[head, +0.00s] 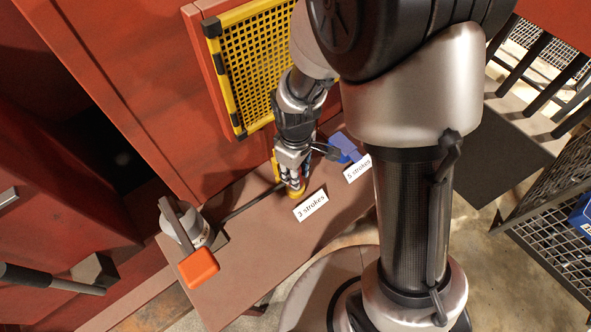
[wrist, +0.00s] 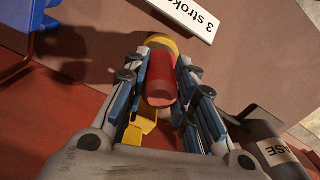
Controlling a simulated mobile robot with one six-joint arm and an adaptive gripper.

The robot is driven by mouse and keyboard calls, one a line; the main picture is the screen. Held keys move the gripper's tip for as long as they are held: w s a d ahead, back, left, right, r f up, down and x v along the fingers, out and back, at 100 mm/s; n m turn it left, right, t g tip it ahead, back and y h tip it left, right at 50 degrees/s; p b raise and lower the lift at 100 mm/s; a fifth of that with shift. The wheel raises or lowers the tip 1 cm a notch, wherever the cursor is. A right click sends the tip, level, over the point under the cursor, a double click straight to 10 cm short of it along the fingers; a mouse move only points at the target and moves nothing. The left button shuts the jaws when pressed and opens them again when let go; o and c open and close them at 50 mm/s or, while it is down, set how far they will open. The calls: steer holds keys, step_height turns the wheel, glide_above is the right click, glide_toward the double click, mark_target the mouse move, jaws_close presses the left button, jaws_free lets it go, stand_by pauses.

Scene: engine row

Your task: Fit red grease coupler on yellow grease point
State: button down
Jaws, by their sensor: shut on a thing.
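The red grease coupler (wrist: 161,85) is a red cylinder between my gripper's blue-padded fingers in the wrist view. My gripper (wrist: 160,72) is shut on it. The yellow grease point (wrist: 160,42) shows right beyond the coupler's far end, in line with it. The two look touching or nearly so; I cannot tell whether the coupler is seated. In the head view my gripper (head: 293,180) points down over the yellow grease point (head: 297,191), beside the "3 strokes" label (head: 310,205). The fingers hide most of the coupler there.
A grey grease canister (head: 185,225) with an orange block (head: 199,268) stands at the shelf's left end. A dark hose (head: 255,202) runs from it toward my gripper. A blue part (head: 345,147) stands by the "5 strokes" label (head: 357,168). A yellow mesh guard (head: 245,65) rises behind.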

steer(key=shift+f, duration=0.25)
steer(key=c, duration=1.2)
jaws_free()
steer(key=shift+c, duration=0.2)
step_height(320, 180, up, 12)
